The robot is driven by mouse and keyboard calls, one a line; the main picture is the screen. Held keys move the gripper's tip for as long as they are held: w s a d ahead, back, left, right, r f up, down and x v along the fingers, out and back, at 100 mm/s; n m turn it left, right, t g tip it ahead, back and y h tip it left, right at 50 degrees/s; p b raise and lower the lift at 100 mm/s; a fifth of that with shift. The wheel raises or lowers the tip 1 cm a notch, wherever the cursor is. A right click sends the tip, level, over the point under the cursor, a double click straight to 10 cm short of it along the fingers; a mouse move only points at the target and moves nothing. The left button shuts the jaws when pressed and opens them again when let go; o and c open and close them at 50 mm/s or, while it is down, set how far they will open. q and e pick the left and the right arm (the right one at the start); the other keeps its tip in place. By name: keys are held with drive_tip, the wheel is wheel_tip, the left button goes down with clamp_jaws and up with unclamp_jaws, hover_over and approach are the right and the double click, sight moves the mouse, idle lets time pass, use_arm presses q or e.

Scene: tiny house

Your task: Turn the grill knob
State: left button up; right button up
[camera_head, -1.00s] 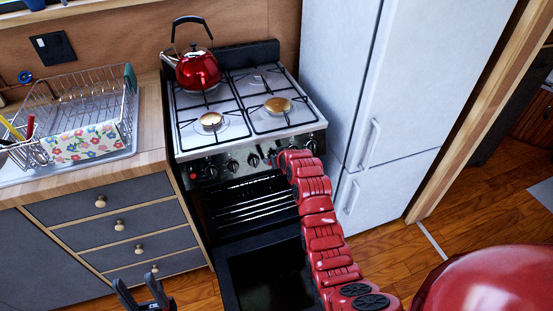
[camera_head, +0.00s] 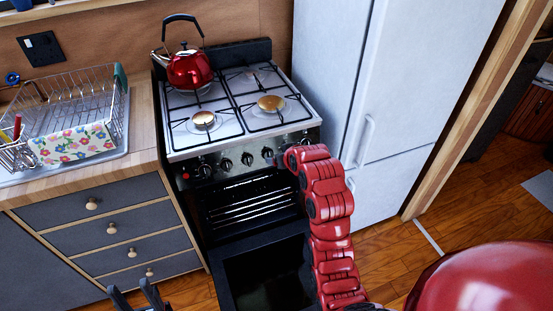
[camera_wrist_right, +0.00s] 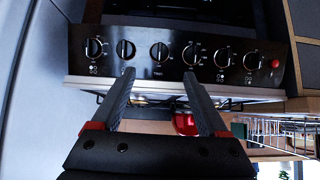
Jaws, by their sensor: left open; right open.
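The stove's control panel (camera_head: 237,163) carries a row of black knobs; in the right wrist view the panel (camera_wrist_right: 175,78) appears upside down. My right gripper (camera_wrist_right: 158,73) is open and empty, its fingertips spread at the panel's edge. A middle knob (camera_wrist_right: 159,52) shows just beyond the gap between them, with other knobs (camera_wrist_right: 193,53) on both sides. I cannot tell which is the grill knob, as the markings are too small. In the head view my red right arm covers the panel's right end and hides that gripper. My left gripper (camera_head: 134,296) is open at the bottom edge.
The oven door (camera_head: 265,272) is open below the panel, under my right arm. A red kettle (camera_head: 190,70) stands on the hob. The fridge (camera_head: 355,110) is close on the right, and drawers (camera_head: 95,225) on the left.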

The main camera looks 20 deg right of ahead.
drive_tip(key=shift+v, duration=2.35)
